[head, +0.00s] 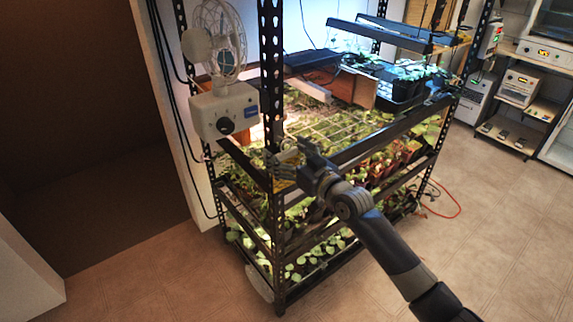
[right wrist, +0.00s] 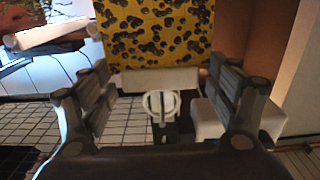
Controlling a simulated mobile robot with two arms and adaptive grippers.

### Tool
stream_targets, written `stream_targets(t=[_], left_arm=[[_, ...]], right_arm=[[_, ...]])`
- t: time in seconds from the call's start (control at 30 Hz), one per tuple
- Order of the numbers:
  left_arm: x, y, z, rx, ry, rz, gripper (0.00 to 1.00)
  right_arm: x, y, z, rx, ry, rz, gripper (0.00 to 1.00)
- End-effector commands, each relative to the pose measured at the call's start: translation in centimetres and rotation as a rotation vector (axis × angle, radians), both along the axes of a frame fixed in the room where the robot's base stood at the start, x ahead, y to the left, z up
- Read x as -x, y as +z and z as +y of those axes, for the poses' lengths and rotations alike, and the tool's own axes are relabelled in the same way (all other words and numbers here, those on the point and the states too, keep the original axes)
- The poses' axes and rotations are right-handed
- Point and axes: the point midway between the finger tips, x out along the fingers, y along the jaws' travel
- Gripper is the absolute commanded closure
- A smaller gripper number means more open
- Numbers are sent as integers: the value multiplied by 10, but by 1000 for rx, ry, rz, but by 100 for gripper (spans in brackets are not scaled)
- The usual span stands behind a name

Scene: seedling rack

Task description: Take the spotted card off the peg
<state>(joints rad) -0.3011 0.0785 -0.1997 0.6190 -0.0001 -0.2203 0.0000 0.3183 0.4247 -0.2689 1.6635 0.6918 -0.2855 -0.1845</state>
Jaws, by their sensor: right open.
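The spotted card (right wrist: 155,35) is yellow with black spots and fills the top middle of the right wrist view. Its upper part is cut off by the picture edge. In the head view I make out only a small yellowish patch by the rack post, too small to identify surely. My right gripper (head: 288,155) is at the rack's front corner post. I cannot make out the peg. My left gripper is not in view.
The metal rack (head: 270,60) holds several trays of seedlings. A white fan (head: 224,110) hangs at its left post. An orange cable (head: 447,202) lies on the floor at right. The floor in front is clear. A shelf with devices (head: 520,88) stands at the back right.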

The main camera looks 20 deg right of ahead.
Motion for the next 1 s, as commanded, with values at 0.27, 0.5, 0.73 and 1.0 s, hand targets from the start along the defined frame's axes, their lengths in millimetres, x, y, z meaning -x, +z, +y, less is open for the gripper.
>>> stream_targets(t=[0.27, 0.5, 0.73, 1.0], left_arm=[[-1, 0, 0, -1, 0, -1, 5], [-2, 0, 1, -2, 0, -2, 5], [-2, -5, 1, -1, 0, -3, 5], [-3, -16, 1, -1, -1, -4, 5]], right_arm=[[0, 0, 0, 0, 0, 0, 37], [0, 0, 0, 0, 0, 0, 37], [0, 11, 0, 0, 0, -4, 37], [36, 11, -14, 3, -1, 1, 37]])
